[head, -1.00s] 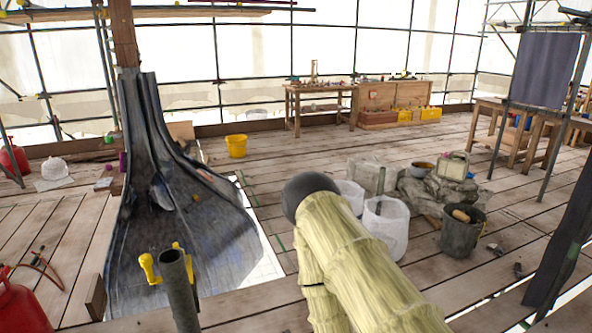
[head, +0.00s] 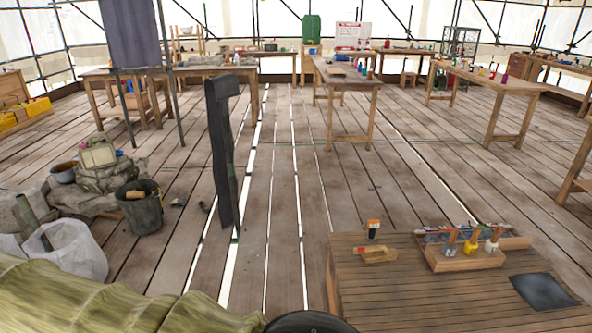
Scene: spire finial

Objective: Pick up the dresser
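A small wooden tool (head: 375,253) lies near the left edge of the near bench at the lower right of the head view. It may be the dresser, but it is too small for me to be sure. A short upright item with a dark and orange top (head: 373,229) stands just behind it. My sleeved arm shows along the bottom left, with a dark rounded part of it at bottom centre. My gripper is out of view, so what it holds cannot be seen.
The near bench (head: 430,300) also bears a wooden box (head: 463,262) of handled tools and a dark sheet (head: 543,291). A dark upright post (head: 222,150) stands left of centre. A bucket (head: 144,210) and white sack (head: 66,250) stand left. Floorboards between post and bench are clear.

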